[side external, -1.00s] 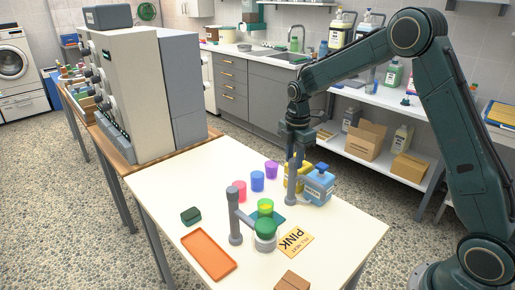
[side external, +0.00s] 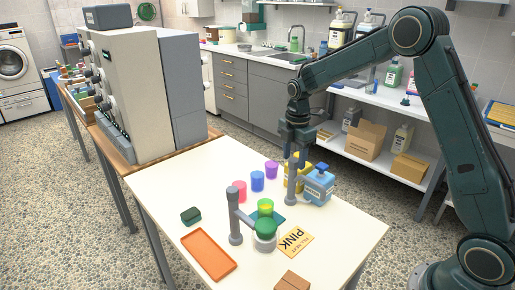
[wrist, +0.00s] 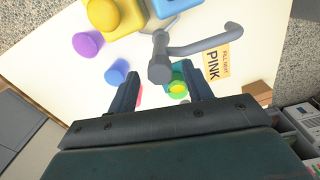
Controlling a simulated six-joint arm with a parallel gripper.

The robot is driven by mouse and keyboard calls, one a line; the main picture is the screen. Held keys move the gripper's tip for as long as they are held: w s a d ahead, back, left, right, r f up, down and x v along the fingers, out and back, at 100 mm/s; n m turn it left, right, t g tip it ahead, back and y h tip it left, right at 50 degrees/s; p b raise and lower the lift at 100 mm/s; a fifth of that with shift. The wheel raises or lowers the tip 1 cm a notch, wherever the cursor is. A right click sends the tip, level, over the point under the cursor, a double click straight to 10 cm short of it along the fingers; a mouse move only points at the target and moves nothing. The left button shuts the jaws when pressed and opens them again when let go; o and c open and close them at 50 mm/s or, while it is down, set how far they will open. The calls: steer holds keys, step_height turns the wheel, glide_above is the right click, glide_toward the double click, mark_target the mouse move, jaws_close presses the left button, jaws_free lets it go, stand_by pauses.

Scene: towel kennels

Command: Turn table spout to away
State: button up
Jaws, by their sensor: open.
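A grey upright post with a bent side arm, the table spout as I take it (wrist: 160,66), stands by the jugs. In the wrist view its arm reaches right, past the PINK card (wrist: 215,64). In the side view a grey post (side external: 291,190) stands beneath my gripper; its arm is not clear there. A second grey post (side external: 235,222) has an arm reaching right to a green-topped piece (side external: 265,229). My gripper (wrist: 163,90) is open. Its fingers are spread, with a green-and-yellow item (wrist: 178,88) seen between them. I cannot tell whether a finger touches the spout.
A yellow jug (wrist: 125,15) and blue jug (side external: 319,187) stand close by the spout. Purple (side external: 272,170), blue (side external: 257,181) and pink (side external: 239,191) cups stand in a row. An orange tray (side external: 208,256), dark green block (side external: 191,216) and brown box (side external: 292,281) lie nearer.

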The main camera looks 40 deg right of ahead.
step_height(320, 180, up, 13)
steer(key=shift+r, duration=0.2)
stand_by(0.4)
steer(key=shift+s, duration=0.15)
steer(key=s+a+r+m+t, duration=0.2)
steer(key=s+a+r+m, duration=0.15)
steer(key=s, duration=0.45)
steer(key=s+a+r+m+t, duration=0.1)
steer(key=s+a+r+m, duration=0.3)
steer(key=s, duration=0.4)
steer(key=s+f+m+t, duration=0.1)
steer(key=s+f+m, duration=0.1)
steer(key=s+m, duration=0.2)
steer(key=s+a+f+m+t, duration=0.1)
steer(key=s+m, duration=0.4)
steer(key=s, duration=0.5)
steer(key=shift+s+f, duration=0.2)
steer(key=shift+f, duration=0.65)
steer(key=shift+w, duration=0.1)
